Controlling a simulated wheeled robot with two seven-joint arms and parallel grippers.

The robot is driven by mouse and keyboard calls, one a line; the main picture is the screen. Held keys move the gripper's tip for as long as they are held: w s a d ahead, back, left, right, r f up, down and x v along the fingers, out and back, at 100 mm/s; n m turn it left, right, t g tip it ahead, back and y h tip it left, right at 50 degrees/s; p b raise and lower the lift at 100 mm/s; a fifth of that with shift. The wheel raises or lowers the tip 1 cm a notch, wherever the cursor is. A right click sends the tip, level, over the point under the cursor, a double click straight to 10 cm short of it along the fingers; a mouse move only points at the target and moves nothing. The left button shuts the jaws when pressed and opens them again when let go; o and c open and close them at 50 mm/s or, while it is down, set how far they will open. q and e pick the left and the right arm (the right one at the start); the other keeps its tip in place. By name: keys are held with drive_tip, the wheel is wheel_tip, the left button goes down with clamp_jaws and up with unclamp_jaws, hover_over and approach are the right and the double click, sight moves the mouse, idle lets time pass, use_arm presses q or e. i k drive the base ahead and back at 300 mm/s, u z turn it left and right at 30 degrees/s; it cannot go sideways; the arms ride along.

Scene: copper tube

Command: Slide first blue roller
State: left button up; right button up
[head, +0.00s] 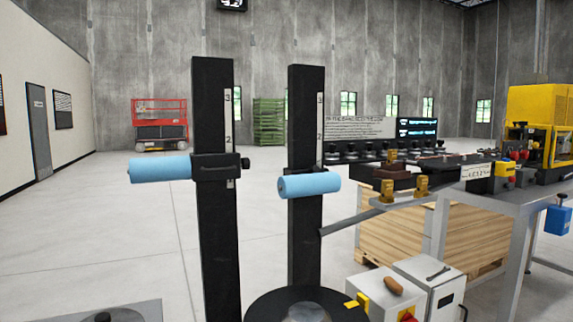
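The left blue roller (160,169) is fixed to a black sliding clamp (221,167) on the left post (213,240). The right blue roller (309,185) is on the right post (305,235) and sits slightly lower in the picture; its mount is mostly hidden behind it. Each post has a white scale strip with the numbers 3 and 2 visible. Which roller the task calls first cannot be told from the picture. Neither of my grippers is in view.
A grey workbench (480,195) with brass fittings and a yellow machine (540,125) stands at the right. A round black base (300,305) is at the bottom. Open floor lies at left.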

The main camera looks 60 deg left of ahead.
sight(202, 167)
drive_tip(key=i, duration=1.65)
drive_tip(key=u, duration=4.4)
